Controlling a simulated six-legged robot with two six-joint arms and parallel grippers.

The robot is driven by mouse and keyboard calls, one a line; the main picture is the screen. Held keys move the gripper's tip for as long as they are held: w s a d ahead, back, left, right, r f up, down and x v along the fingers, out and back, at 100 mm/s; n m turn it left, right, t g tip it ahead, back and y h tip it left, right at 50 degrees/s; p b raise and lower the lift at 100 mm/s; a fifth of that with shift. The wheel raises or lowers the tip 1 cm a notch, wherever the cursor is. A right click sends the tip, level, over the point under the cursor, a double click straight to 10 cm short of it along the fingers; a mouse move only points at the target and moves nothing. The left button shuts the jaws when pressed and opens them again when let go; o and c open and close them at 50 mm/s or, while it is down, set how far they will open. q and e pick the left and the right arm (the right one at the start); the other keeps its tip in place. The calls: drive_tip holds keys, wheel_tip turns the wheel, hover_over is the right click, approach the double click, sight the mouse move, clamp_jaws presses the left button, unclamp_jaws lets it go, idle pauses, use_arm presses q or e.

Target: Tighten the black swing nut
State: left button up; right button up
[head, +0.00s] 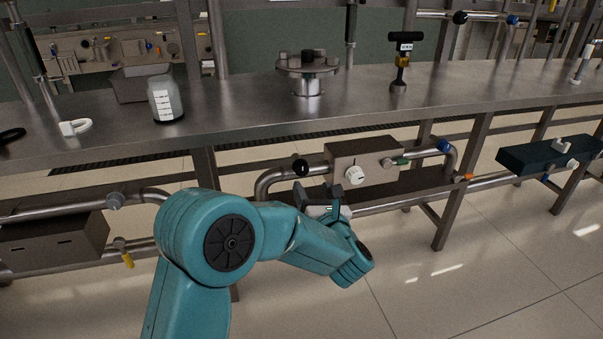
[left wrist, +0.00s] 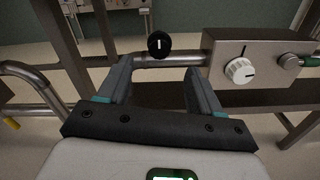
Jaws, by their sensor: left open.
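A round metal vessel with a flat flanged lid (head: 308,66) stands upright on the steel table. Several small fittings sit on the lid, and a dark one, which looks like the black swing nut (head: 308,55), shows near its middle; its exact shape is too small to tell. My left gripper (head: 318,194) is below the table top, in front of the pipe and well apart from the vessel. In the left wrist view the left gripper (left wrist: 160,82) is open, with nothing between its fingers. My right gripper is in no view.
The steel table (head: 235,108) also holds a bottle (head: 166,100), a white clamp-like piece (head: 75,127) and a black-topped T-shaped tool (head: 401,62). Below its edge, a control box (head: 362,158) with a white dial and a pipe (head: 270,181) with a black knob (left wrist: 158,44) are close to my left gripper.

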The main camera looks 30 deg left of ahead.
sight(303, 171)
use_arm(q)
drive_tip(key=b+x, duration=0.1)
drive_tip(key=x, duration=0.9)
drive_tip(key=shift+w, duration=0.1)
drive_tip(key=c, duration=1.1)
